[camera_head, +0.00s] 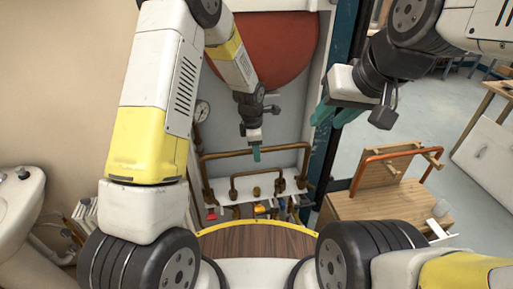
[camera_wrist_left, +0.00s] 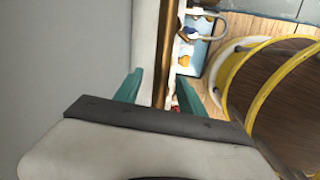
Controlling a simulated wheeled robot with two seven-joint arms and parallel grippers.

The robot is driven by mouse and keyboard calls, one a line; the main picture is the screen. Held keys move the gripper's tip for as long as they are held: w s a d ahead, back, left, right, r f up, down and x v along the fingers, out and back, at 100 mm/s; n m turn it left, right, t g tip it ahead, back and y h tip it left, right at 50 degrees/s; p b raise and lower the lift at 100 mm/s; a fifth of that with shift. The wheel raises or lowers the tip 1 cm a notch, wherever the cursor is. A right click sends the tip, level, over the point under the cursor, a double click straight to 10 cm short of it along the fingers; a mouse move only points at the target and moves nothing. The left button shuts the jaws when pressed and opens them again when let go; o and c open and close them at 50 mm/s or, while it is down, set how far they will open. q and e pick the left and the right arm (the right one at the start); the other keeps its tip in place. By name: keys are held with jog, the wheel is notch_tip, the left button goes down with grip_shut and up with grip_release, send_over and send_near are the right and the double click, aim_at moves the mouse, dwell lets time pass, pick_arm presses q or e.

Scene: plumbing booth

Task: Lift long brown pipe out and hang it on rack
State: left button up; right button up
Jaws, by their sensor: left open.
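The long brown pipe (camera_head: 280,149) runs level across the front of the white manifold (camera_head: 216,190) in the booth, with its ends bent downward. My left gripper (camera_head: 256,152) is at the middle of its top run. In the left wrist view, the pipe (camera_wrist_left: 166,45) passes between the open fingers of the left gripper (camera_wrist_left: 158,88), with gaps on both sides. My right gripper (camera_head: 335,114) hangs at the right, away from the pipe, its teal fingers apart and empty. A wooden rack (camera_head: 378,174) on the right holds an orange-brown pipe (camera_head: 385,155).
A shorter brown pipe (camera_head: 255,174) sits below the long one. A red tank (camera_head: 265,50) is above, and a gauge (camera_head: 202,110) is on the left. A dark post (camera_head: 335,150) stands between the booth and the rack. A wooden cabinet (camera_head: 385,207) is under the rack.

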pick_arm(q)
jog(key=shift+f, duration=0.4)
jog(key=shift+c, duration=0.2)
grip_shut()
jog(key=shift+d+r, duration=0.1)
dwell(0.9)
